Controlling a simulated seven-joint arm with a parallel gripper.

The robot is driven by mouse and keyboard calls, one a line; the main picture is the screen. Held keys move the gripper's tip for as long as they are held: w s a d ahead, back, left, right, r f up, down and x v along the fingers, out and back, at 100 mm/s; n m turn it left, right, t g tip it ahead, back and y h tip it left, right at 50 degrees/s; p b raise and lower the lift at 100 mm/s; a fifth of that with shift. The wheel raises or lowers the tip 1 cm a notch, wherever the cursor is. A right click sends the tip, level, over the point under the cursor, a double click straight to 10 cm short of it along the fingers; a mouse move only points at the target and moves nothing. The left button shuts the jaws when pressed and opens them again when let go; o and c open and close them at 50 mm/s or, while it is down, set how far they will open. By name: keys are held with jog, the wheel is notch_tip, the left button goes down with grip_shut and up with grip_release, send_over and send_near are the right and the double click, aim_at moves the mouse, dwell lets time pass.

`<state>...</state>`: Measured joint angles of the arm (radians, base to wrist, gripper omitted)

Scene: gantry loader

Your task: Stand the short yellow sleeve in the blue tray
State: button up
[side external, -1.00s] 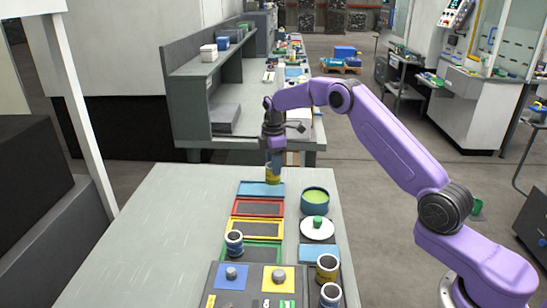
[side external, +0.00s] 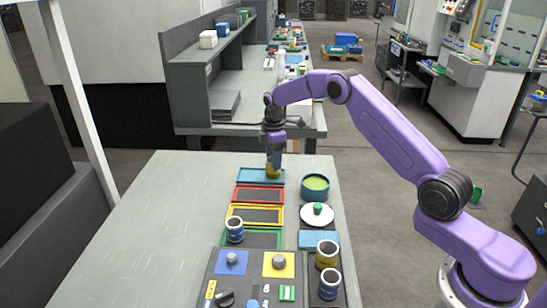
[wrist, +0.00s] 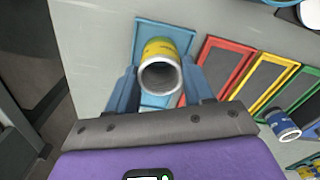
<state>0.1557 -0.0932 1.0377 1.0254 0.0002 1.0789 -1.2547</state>
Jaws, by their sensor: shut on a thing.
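The short yellow sleeve (side external: 273,171) is upright at the blue tray (side external: 248,176), the farthest in the row of coloured trays. My gripper (side external: 274,158) is above it, shut on the sleeve. In the wrist view the sleeve (wrist: 161,66) shows its open grey end towards the camera, between the two blue fingers of my gripper (wrist: 160,88). The blue tray (wrist: 142,32) lies behind it there. Whether the sleeve's lower end touches the tray floor cannot be told.
Red (side external: 238,192), yellow (side external: 232,215) and green trays follow nearer the camera. A blue-and-white sleeve (side external: 235,231) stands by the yellow and green trays. The table's left side is clear.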

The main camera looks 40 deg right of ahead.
jog(key=shift+f, duration=0.15)
dwell(0.6)
jog(key=o, duration=1.7)
jog(key=shift+c, duration=0.2)
notch_tip(320, 180, up, 9)
dwell(0.7)
